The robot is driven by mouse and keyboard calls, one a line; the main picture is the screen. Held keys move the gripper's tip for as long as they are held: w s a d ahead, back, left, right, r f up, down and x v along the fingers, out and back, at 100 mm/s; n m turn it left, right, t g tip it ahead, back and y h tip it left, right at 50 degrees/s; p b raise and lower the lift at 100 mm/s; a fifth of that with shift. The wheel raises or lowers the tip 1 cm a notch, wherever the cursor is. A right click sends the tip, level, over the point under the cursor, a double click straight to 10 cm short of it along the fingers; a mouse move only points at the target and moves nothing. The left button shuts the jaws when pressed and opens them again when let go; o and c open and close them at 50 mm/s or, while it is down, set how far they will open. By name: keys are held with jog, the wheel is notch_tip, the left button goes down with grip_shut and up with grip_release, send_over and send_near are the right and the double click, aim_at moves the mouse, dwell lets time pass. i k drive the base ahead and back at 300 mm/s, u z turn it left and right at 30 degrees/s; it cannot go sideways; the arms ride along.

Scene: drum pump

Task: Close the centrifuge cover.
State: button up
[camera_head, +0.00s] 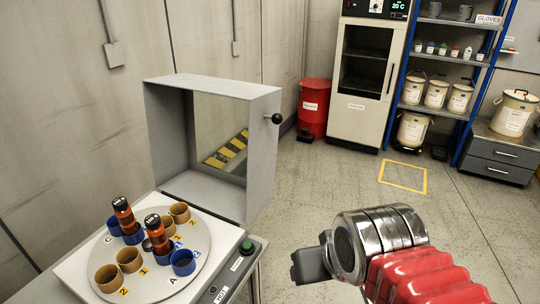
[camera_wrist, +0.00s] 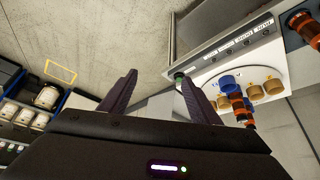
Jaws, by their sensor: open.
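The centrifuge cover (camera_head: 262,150) stands raised at the back of the centrifuge, a grey open box frame with a clear pane. A black ball knob (camera_head: 277,118) sticks out from its upper right side. The centrifuge base (camera_head: 228,262) has a round rotor plate (camera_head: 200,232) holding tan and blue cups, two of them with amber bottles. My gripper (camera_head: 308,264) is right of the base, apart from the cover and knob. In the wrist view my gripper (camera_wrist: 158,77) has its two dark fingers spread with nothing between them. I cannot make out the knob in that view.
A green button (camera_head: 246,246) is on the base's front panel. A red drum (camera_head: 314,108), a white cabinet (camera_head: 358,120) and a blue shelf (camera_head: 408,55) stand at the back. A yellow floor square (camera_head: 403,189) lies in front of them. The floor between is clear.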

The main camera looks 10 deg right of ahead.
aim_at(169, 100)
jog(key=z, duration=0.6)
jog(key=k, duration=0.8)
jog(key=z, duration=1)
jog(key=k, duration=0.55)
jog(key=z, duration=0.1)
jog(key=i, duration=1.35)
jog(key=u, duration=0.95)
jog(key=i, duration=0.55)
jog(key=u, duration=0.8)
jog(key=i, duration=0.5)
jog(key=u, duration=0.3)
